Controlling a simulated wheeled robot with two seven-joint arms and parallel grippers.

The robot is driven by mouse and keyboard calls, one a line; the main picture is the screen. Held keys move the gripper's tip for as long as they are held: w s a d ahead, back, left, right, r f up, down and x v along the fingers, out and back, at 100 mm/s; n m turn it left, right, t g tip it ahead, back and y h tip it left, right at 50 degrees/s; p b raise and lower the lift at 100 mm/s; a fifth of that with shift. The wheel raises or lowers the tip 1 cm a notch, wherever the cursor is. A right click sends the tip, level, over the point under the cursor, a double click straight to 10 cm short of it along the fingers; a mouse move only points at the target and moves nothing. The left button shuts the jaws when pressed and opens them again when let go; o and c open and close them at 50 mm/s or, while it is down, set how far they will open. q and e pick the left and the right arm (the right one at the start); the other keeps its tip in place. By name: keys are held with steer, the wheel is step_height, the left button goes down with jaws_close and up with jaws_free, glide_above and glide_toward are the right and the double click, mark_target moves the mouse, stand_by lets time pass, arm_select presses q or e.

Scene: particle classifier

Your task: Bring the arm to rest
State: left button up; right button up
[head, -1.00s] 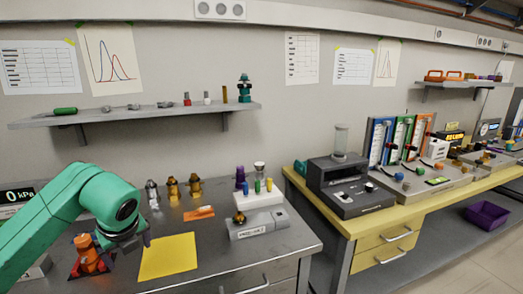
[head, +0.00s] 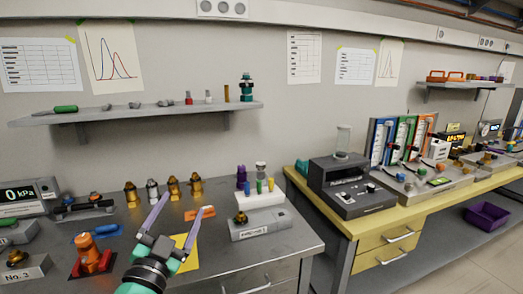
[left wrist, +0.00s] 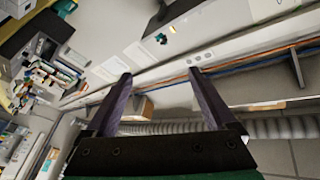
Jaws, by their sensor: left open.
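My left gripper (head: 172,228) shows at the bottom of the head view, its arm coming in from the lower edge. Its two long fingers are spread and point up, with nothing between them. It hangs above the metal bench, in front of the yellow sheet (head: 184,262). In the left wrist view the fingers of the left gripper (left wrist: 160,95) are wide apart and empty, facing the wall and ceiling fittings. My right gripper is in neither view.
An orange fixture (head: 91,256) stands left of the arm. Several brass and steel fittings (head: 152,191) line the bench behind the gripper. A white block with vials (head: 260,198) and a grey box (head: 258,226) stand to the right. A wall shelf (head: 136,113) hangs above.

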arm_select(q)
steer(key=s+a+f+n+g+y, duration=0.1)
steer(key=s+a+f+n+g, duration=0.15)
steer(key=f, duration=0.45)
steer(key=s+a+f+n+g+y, duration=0.1)
steer(key=a+f+n+g+y, duration=0.2)
steer(key=f, duration=0.4)
steer(key=s+a+f+n+g, duration=0.1)
steer(key=s+a+f+g, duration=0.1)
steer(key=f+g, duration=0.3)
steer(key=s+d+f+g+h, duration=0.2)
steer(key=s+f+g, duration=0.5)
steer(key=s+f, duration=0.8)
steer(key=s+f+p, duration=0.2)
steer(key=s+f, duration=0.1)
steer(key=f, duration=1.9)
steer(key=s+a+f+g, duration=0.1)
steer(key=s+f, duration=0.5)
steer(key=s, duration=0.2)
steer(key=s+a+f+g, duration=0.1)
steer(key=s+a+f, duration=0.1)
steer(key=s+f, duration=0.4)
steer(key=shift+s+m, duration=0.35)
steer(key=shift+s, duration=0.9)
